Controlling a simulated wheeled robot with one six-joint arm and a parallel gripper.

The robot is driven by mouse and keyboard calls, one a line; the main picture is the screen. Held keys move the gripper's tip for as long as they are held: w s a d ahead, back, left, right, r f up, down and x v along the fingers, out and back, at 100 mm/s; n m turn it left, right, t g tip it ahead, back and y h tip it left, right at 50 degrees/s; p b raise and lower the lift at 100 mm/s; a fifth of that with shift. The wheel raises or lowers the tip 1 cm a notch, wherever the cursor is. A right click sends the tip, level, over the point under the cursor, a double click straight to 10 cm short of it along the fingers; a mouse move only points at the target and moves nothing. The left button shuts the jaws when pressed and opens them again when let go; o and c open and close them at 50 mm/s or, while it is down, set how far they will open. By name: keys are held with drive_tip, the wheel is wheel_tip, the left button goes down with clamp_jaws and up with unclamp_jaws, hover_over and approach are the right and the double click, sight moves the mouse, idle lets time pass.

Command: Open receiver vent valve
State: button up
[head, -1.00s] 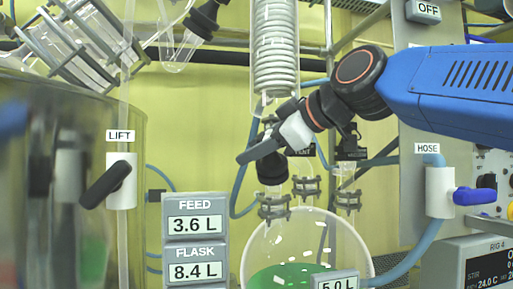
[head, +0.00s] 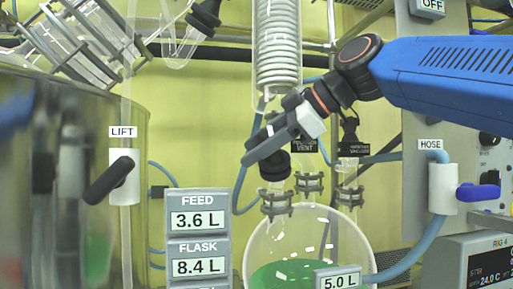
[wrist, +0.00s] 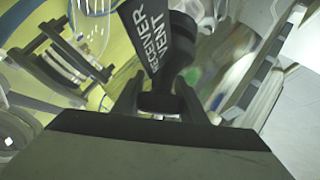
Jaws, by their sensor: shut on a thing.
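The black RECEIVER VENT label (head: 304,146) hangs behind my gripper in the head view; it is large and tilted in the wrist view (wrist: 150,38). My gripper (wrist: 160,98) is shut on a small dark part just below that label, which looks like the vent valve's handle. The jaws hide most of it, so I cannot tell how far it is turned. In the head view my gripper (head: 266,148) reaches in from the right, above the round receiver flask (head: 345,237) with green liquid.
A coiled glass condenser (head: 277,50) hangs just above my gripper. A black-labelled vacuum valve (head: 352,148) stands close to its right. The HOSE valve (head: 442,190) with a blue handle is further right, and the LIFT valve (head: 122,178) is at left. Blue hoses run behind.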

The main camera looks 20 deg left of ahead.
drive_tip(key=shift+f, duration=0.1)
drive_tip(key=o, duration=1.1)
drive_tip(key=shift+c, duration=0.2)
drive_tip(key=shift+m+t, duration=0.3)
drive_tip(key=shift+w+d+r+m+t, duration=0.1)
drive_tip(key=shift+w+r+m+t, duration=0.2)
drive_tip(key=shift+m+t, duration=0.9)
drive_tip(key=shift+w+r+m+t, duration=0.15)
drive_tip(key=shift+w+m+t, duration=0.1)
drive_tip(key=shift+m+t, duration=0.9)
drive_tip(key=shift+w+d+r+m+t, duration=0.1)
drive_tip(key=shift+w+r+m+t, duration=0.2)
drive_tip(key=shift+m+t, duration=0.85)
drive_tip(key=shift+w+r+m+t, duration=0.1)
drive_tip(key=shift+w+m+t, duration=0.1)
drive_tip(key=shift+m+t, duration=0.8)
drive_tip(key=shift+w+d+r+m+t+h, duration=0.15)
drive_tip(key=shift+m+t+h, duration=0.3)
drive_tip(key=shift+m, duration=0.35)
drive_tip(key=shift+w+d+m+t+h, duration=0.15)
drive_tip(key=shift+m+t+h, duration=0.3)
drive_tip(key=shift+m, duration=0.35)
